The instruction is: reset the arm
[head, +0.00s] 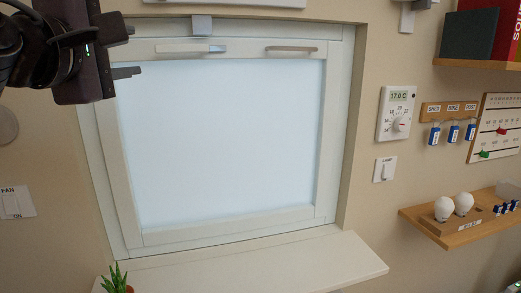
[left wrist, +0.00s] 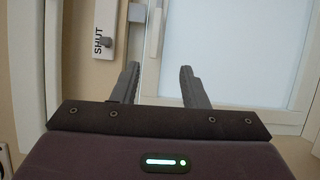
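My left gripper (head: 128,50) is at the upper left of the head view, in front of the window's upper left corner. Its two dark fingers are apart with nothing between them. The left wrist view also shows the open fingers of the left gripper (left wrist: 158,82), with a white window frame (left wrist: 150,60) beyond them. My right gripper is in neither view.
The white window (head: 220,140) has two handles on its top rail (head: 292,49). A sill (head: 250,265) with a plant (head: 116,280) is below. A thermostat (head: 397,113) and shelf (head: 465,228) are at right. A "SHUT" plate (left wrist: 102,30) is near the frame.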

